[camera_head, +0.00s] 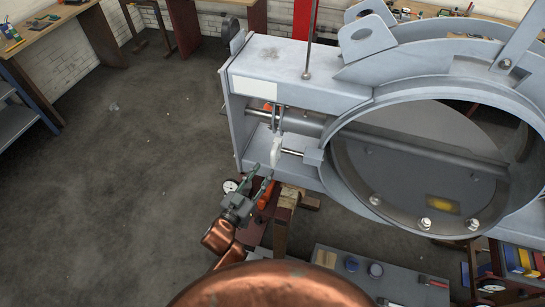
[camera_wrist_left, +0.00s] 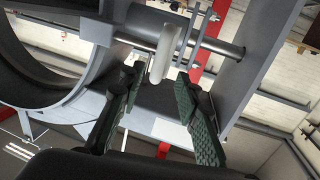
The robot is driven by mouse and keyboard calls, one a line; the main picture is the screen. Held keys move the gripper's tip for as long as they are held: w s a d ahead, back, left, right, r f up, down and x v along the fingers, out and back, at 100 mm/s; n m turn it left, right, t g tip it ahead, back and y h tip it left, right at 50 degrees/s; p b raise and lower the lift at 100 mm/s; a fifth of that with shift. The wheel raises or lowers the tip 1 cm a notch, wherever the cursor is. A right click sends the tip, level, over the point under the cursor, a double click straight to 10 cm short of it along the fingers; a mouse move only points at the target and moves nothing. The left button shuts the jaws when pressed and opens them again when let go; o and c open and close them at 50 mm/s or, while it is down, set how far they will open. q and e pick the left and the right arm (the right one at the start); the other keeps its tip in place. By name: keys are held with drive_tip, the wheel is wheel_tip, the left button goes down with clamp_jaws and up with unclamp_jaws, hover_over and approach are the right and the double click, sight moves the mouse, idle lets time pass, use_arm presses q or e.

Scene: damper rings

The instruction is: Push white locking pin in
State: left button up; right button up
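The white locking pin (camera_head: 276,150) hangs at the open left side of the grey damper housing (camera_head: 300,55), beside a thin metal rod. In the left wrist view the white pin (camera_wrist_left: 163,55) is a rounded, handle-like bar in front of a horizontal shaft (camera_wrist_left: 215,45). My left gripper (camera_head: 261,174) is just below the pin, fingers pointing up at it. In the left wrist view its green-padded fingers (camera_wrist_left: 157,78) are spread, with the pin's lower end near the gap between them. I see no clear contact. My right gripper is in neither view.
The large round damper ring (camera_head: 345,175) with bolts fills the right side. Below the housing are wooden blocks (camera_head: 285,205) and a grey bench (camera_head: 390,280) with small containers. A workbench (camera_head: 50,25) stands far left. Open floor (camera_head: 130,170) lies left of the housing.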

sight(272, 159)
use_arm(q)
drive_tip(key=x, duration=0.7)
drive_tip(key=shift+w+d+r, duration=0.15)
drive_tip(key=shift+w+d, duration=0.1)
drive_tip(key=shift+w, duration=0.05)
clamp_jaws()
idle(0.4)
